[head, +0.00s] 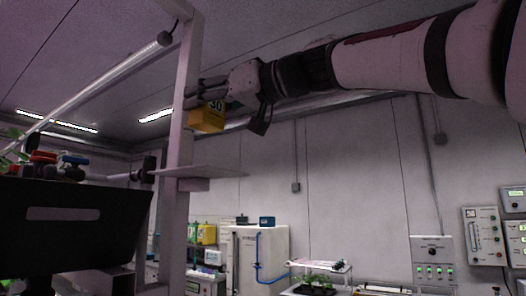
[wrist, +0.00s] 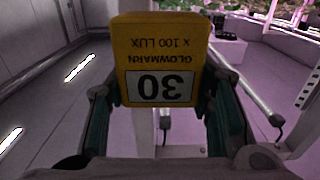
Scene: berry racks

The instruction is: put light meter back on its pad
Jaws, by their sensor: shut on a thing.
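The light meter (head: 207,120) is a yellow box with a white display reading 30. In the wrist view the light meter (wrist: 158,52) fills the middle, its lettering upside down, between the two dark green finger pads. My gripper (head: 213,92) is shut on it and holds it up in the air, beside the pale upright post and above a small shelf. My gripper also shows in the wrist view (wrist: 162,100). The small pale shelf (head: 205,171) is fixed at the post; its top is seen nearly edge-on, and I cannot make out a pad on it.
The pale post (head: 181,110) stands close to my gripper. A sloping light tube (head: 100,85) hangs to its left. A dark trough (head: 70,225) with plants and coloured valves is at the lower left. Wall boxes (head: 432,262) and benches are farther back. Air right of the shelf looks clear.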

